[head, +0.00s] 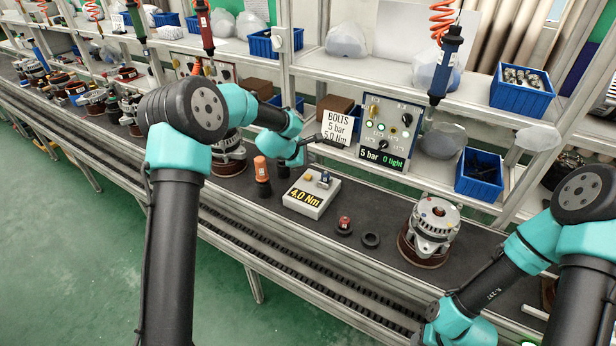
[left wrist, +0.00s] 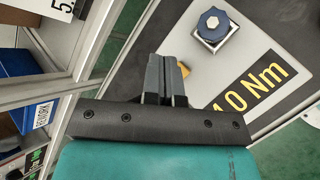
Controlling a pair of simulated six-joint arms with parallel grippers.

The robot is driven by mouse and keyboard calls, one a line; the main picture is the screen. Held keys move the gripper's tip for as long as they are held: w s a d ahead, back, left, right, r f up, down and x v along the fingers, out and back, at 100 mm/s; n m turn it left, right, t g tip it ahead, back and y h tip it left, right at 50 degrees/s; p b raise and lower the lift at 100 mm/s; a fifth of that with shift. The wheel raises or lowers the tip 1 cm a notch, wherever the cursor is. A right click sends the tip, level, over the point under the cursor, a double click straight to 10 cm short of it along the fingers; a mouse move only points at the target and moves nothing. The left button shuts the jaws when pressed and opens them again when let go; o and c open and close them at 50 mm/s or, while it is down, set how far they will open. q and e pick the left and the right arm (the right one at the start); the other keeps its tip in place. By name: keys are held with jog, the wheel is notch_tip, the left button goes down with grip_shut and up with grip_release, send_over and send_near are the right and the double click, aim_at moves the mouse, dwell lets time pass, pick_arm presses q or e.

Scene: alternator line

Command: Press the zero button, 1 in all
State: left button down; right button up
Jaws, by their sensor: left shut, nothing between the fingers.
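The grey-white torque tester (head: 311,194) stands on the bench and its yellow display reads 4.0 Nm. On its top is a square post with a blue knob, seen close in the left wrist view (left wrist: 212,22). A small yellow part (left wrist: 184,69) shows just beside my fingers, mostly hidden by them. I see no label that names a zero button. My left gripper (left wrist: 166,68) is shut and empty, over the tester's top; whether it touches the yellow part I cannot tell. My right arm comes in at the right; its fingers are out of frame.
A control panel (head: 388,129) reading 5 bar, 0 tight, stands behind, beside a BOLTS sign (head: 337,127). An orange-topped tool (head: 262,172) stands left of the tester. An alternator (head: 432,226) stands to the right. A blue screwdriver (head: 446,62) hangs above.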

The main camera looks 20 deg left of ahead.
aim_at(308, 177)
pick_arm(q)
jog(key=shift+f, duration=1.95)
dwell(0.6)
jog(key=shift+f, duration=0.4)
jog(key=shift+f, duration=0.45)
dwell(0.8)
jog(key=shift+r, duration=0.85)
jog(key=shift+r, duration=0.1)
jog(key=shift+r, duration=2.45)
